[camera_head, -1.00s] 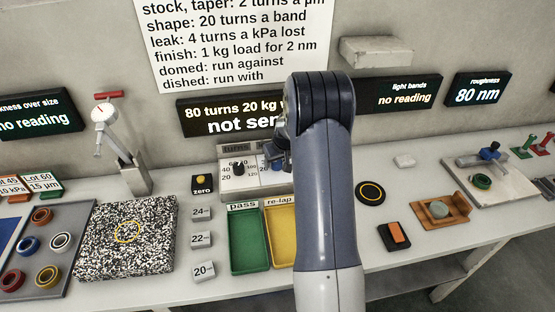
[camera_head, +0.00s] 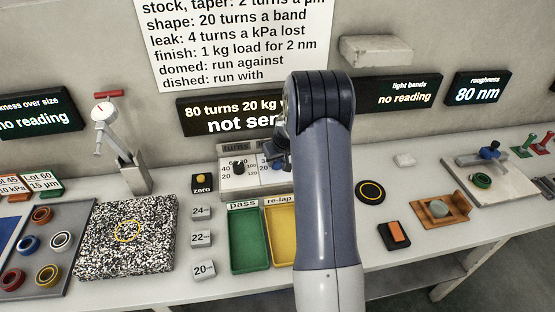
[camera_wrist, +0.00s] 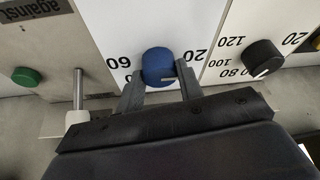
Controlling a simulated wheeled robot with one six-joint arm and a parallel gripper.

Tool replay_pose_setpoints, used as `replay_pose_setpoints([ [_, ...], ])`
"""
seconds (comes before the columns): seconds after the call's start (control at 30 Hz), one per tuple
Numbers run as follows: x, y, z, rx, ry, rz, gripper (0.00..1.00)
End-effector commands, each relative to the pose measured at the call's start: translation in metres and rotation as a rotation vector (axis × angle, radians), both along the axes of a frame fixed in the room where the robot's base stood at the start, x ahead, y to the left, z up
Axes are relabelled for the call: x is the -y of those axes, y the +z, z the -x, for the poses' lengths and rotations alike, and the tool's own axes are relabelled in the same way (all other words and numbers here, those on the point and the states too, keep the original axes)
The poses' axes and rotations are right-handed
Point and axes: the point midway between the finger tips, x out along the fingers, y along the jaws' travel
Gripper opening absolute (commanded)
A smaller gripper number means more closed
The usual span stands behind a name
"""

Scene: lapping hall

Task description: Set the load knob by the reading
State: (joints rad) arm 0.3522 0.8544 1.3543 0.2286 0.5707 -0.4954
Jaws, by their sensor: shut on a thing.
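The blue load knob (camera_wrist: 158,63) sits on a white panel in the wrist view, between the printed numbers 60 and 20. A small pale mark shows at its lower edge. My gripper (camera_wrist: 160,86) is shut on it, one finger on each side. In the head view my gripper (camera_head: 278,155) is at the control box, and my arm hides most of that panel. The black turns knob (camera_head: 239,168) is left of it; in the wrist view it (camera_wrist: 263,58) is on the right. The roughness display (camera_head: 478,91) reads 80 nm.
The wall display (camera_head: 232,115) reads "80 turns 20 kg", partly hidden by my arm. The notice (camera_head: 235,45) includes "finish: 1 kg load for 2 nm". A green pass tray (camera_head: 249,240) and yellow re-lap tray (camera_head: 281,240) stand in front. A green knob (camera_wrist: 26,76) shows in the wrist view.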

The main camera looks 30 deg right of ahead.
Motion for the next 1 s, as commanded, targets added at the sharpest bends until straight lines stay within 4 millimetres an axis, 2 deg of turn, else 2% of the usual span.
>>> replay_pose_setpoints([
  [0.37, -0.0021, -0.0009, -0.0001, 0.0, -0.156, 0.001, 0.12],
  [1.0, -0.0053, -0.0052, -0.0027, 0.003, -0.717, 0.003, 0.12],
])
